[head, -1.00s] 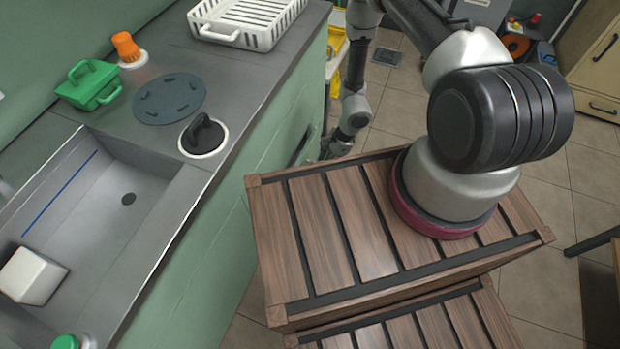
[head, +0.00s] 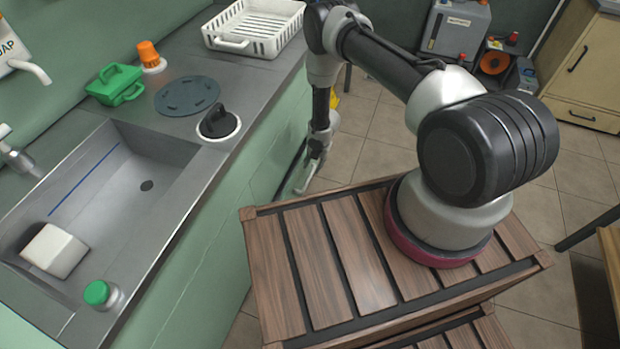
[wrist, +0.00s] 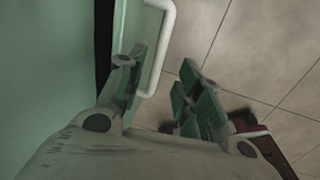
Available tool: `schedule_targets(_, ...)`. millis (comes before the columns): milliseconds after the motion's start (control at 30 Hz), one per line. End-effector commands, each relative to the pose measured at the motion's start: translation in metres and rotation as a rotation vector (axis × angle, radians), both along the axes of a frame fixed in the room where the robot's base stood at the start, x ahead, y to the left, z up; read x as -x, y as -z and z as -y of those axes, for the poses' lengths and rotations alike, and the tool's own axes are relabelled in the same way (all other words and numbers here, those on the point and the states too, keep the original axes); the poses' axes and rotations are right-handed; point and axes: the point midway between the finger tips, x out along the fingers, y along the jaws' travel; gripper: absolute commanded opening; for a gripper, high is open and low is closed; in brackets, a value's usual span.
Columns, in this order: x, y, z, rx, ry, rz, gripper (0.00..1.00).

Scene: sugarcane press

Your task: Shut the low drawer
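The low drawer is on the side of the green cabinet (head: 215,215). In the wrist view its thin green front edge (wrist: 124,28) stands out past a dark gap, so it looks slightly open. Its white bar handle (wrist: 157,50) runs along the outer side. My gripper (head: 318,160) hangs low beside the cabinet, close to the drawer. In the wrist view my gripper (wrist: 168,95) is open, with green pads apart and floor between them. One finger overlaps the drawer front and handle in this view; I cannot tell whether it touches. Most of the drawer is hidden.
A slatted wooden crate (head: 335,255) is in front, right of the cabinet. The counter above holds a sink (head: 120,190), a white rack (head: 255,28) and a green caddy (head: 115,85). Tiled floor (head: 375,125) is open beyond the crate.

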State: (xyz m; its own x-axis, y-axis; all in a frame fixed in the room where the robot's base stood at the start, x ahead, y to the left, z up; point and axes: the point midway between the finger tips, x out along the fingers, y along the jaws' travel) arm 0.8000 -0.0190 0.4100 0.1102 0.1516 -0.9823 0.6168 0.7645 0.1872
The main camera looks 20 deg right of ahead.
Motion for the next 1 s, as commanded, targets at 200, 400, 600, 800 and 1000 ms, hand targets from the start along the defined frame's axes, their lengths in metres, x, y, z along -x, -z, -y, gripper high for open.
schedule_targets(200, -0.001, 0.018, -0.002, 0.005, -0.046, 0.007, 0.35)
schedule_targets(400, -0.004, 0.052, -0.007, 0.006, -0.043, 0.006, 0.35)
schedule_targets(600, -0.007, 0.073, -0.01, 0.005, -0.043, 0.007, 0.35)
schedule_targets(800, -0.009, 0.077, -0.011, 0.006, -0.041, 0.008, 0.35)
schedule_targets(1000, -0.009, 0.077, -0.011, 0.005, -0.041, 0.007, 0.21)
